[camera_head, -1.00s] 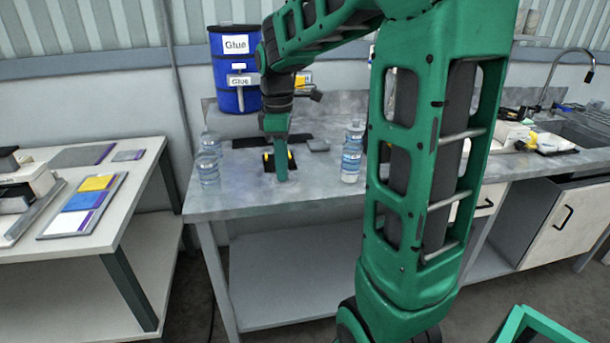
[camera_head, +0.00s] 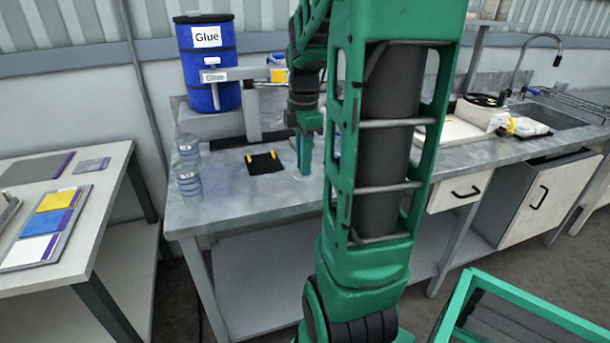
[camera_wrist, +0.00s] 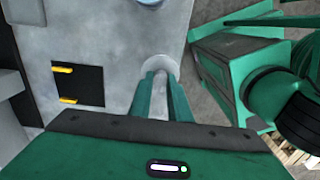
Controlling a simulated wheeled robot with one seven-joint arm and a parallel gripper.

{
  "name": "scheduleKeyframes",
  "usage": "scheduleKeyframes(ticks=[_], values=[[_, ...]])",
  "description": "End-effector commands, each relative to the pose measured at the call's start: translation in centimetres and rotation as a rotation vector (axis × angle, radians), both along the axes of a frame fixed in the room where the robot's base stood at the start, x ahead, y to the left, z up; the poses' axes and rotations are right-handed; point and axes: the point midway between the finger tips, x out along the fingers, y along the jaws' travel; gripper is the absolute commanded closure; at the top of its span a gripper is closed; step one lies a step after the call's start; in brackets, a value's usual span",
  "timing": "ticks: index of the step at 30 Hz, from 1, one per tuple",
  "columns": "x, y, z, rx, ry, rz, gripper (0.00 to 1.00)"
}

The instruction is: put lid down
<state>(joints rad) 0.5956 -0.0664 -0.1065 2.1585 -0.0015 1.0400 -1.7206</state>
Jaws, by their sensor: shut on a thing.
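My gripper (camera_head: 304,165) points down over the grey table (camera_head: 235,215), just right of the black pad. In the wrist view its fingers (camera_wrist: 163,90) are close together around a pale round lid (camera_wrist: 160,69), whose edge shows at the fingertips. Whether the lid touches the tabletop or hangs just above it I cannot tell. In the head view the lid is too small and pale to make out clearly.
A black pad (camera_head: 265,163) with yellow marks lies left of my gripper. Clear bottles (camera_head: 189,181) stand at the table's left edge. A blue glue drum (camera_head: 207,70) is behind. My arm hides the table's right part.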

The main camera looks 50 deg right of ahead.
Motion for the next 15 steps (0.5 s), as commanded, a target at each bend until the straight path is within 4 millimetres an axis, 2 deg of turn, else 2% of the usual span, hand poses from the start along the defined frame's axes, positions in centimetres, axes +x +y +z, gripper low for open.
scheduleKeyframes(ticks=[3,6,10,15], values=[[0.2,-1.9,-1.1,0.001,0.002,-0.004,1.0],[0.3,-2.7,-1.5,-0.001,-0.001,-0.004,1.0],[0.3,-2.9,-2.2,0.001,0.001,-0.002,1.0],[0.3,-2.9,-4.6,0.001,0.002,-0.002,1.0]])
